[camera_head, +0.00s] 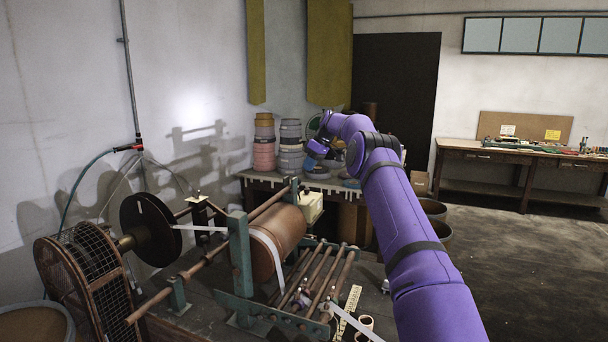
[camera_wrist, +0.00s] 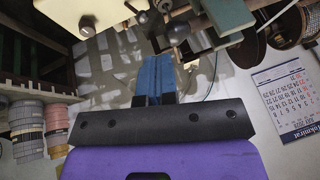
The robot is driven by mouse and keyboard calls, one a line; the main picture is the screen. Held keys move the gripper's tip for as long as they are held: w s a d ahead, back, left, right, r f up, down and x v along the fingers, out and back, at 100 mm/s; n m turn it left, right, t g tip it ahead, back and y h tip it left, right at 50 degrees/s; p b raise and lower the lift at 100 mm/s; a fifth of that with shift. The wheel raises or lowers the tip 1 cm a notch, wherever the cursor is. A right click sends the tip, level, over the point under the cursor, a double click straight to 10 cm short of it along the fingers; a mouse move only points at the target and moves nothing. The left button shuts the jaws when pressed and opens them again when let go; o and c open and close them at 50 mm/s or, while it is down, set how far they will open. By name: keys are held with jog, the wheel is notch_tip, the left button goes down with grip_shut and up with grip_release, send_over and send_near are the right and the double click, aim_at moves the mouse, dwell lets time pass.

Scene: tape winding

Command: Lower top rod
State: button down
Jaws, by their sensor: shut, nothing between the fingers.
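The winding machine has a large brown roller (camera_head: 277,240) with a pale tape band, held between teal uprights (camera_head: 240,265). A long brown rod (camera_head: 207,258) runs along the machine past a teal upright; I cannot tell for sure if it is the top rod. Several thinner rods (camera_head: 318,277) lie parallel at the lower right. My gripper (camera_head: 309,162) is above and behind the roller, apart from it. In the wrist view its blue fingers (camera_wrist: 155,70) are together and empty, near dark round knobs (camera_wrist: 178,32) and a teal plate (camera_wrist: 230,14). Contact there is unclear.
A black disc (camera_head: 150,228) and wire-mesh guard (camera_head: 88,266) stand at the left. Stacked tape rolls (camera_head: 264,145) sit on a back table. A cream box (camera_head: 310,206) is beyond the roller. A workbench (camera_head: 525,158) stands far right; open floor lies before it.

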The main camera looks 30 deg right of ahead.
jog(key=v, duration=0.6)
jog(key=shift+r, duration=0.35)
jog(key=shift+a, duration=0.1)
jog(key=shift+s, duration=0.1)
